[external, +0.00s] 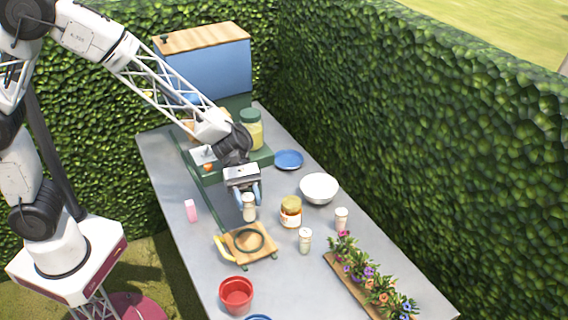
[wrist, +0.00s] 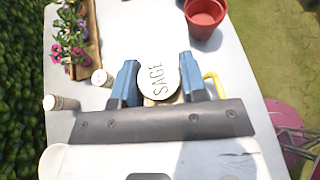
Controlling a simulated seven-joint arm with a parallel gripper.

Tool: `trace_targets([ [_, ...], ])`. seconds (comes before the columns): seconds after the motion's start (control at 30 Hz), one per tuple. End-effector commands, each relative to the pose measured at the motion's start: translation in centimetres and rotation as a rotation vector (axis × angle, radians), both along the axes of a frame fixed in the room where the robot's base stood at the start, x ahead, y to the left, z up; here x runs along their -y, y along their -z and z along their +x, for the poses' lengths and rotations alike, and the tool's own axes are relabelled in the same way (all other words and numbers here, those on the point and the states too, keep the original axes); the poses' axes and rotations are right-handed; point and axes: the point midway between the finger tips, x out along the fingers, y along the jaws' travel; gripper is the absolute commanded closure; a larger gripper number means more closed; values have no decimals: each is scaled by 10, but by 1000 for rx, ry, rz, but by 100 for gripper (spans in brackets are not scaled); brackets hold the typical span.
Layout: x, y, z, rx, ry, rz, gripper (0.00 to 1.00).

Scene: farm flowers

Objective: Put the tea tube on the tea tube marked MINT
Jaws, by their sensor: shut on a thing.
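My gripper (external: 246,198) is shut on a pale tea tube (external: 249,209), held upright above the table behind the wooden board. In the wrist view the tube's round white lid (wrist: 158,78) reads SAGE, between my blue fingers (wrist: 155,85). Two other small tubes stand upright on the table: one with a greenish body (external: 305,240), right of the board, and a pinkish one (external: 341,218) near the flowers. Both also show at left in the wrist view, the nearer (wrist: 101,77) and the farther (wrist: 62,103). Their labels are too small to read, so I cannot tell which is MINT.
A wooden board (external: 262,257) with a dark ring and yellow handle lies in front. A honey-coloured jar (external: 290,213), white bowl (external: 319,189) and blue plate (external: 289,159) stand right and behind. A red pot (external: 236,294), flower planter (external: 350,284) and pink item (external: 191,210) stand around.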

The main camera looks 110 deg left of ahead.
Motion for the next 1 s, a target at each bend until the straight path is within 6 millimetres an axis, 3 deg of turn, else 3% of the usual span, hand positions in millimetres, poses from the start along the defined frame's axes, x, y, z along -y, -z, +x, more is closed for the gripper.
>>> trace_targets([
  [0.57, -2, 1, 5, 0, 0, 0, 84],
  [1.0, -16, 6, 60, 0, 0, 0, 84],
])
